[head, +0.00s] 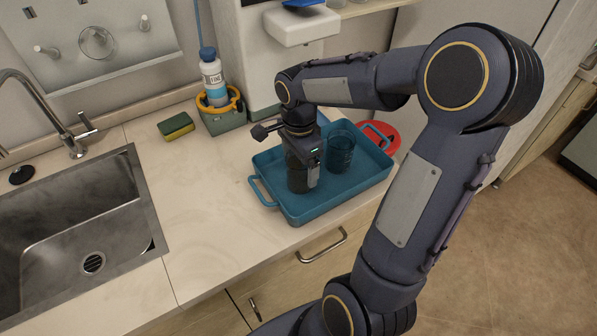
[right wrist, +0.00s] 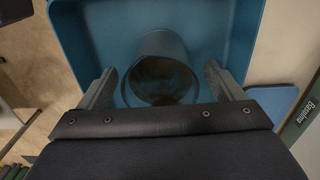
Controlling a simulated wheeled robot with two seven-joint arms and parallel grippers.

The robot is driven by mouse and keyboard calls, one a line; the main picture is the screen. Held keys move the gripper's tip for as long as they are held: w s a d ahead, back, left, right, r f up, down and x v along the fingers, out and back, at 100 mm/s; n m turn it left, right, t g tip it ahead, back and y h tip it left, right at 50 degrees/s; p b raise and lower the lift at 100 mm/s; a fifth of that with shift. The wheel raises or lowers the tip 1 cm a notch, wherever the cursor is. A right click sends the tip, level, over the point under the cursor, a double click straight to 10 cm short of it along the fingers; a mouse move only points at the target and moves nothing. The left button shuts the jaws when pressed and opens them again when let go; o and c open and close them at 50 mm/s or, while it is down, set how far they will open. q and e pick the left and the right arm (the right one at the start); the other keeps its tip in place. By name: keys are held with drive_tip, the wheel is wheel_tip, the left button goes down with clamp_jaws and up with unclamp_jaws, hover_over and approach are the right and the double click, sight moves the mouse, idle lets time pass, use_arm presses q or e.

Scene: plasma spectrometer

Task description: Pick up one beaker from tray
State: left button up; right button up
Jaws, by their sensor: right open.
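A blue tray (head: 328,203) with side handles stands on the counter and holds two clear glass beakers. One beaker (head: 341,148) stands upright at the tray's back right. The other beaker (head: 296,177) stands at the left part of the tray, partly hidden by my right gripper (head: 305,174). My right gripper points down over this left beaker. In the right wrist view the open fingers lie on either side of a beaker (right wrist: 160,72), with a visible gap at each side. The tray (right wrist: 98,32) shows beneath it. My left gripper is not in view.
A sink (head: 85,220) with a faucet lies at left. A sponge (head: 176,126) and a caddy with a bottle (head: 212,76) stand behind. A white dispenser-like unit (head: 300,26) overhangs the back. A red object (head: 381,137) lies beside the tray. Counter left of the tray is clear.

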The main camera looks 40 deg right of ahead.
drive_tip(key=shift+d+f, duration=0.1)
drive_tip(key=shift+f, duration=0.85)
drive_tip(key=shift+c, duration=0.3)
drive_tip(key=c, duration=1)
drive_tip(key=shift+c, duration=0.2)
drive_tip(key=shift+r, duration=0.2)
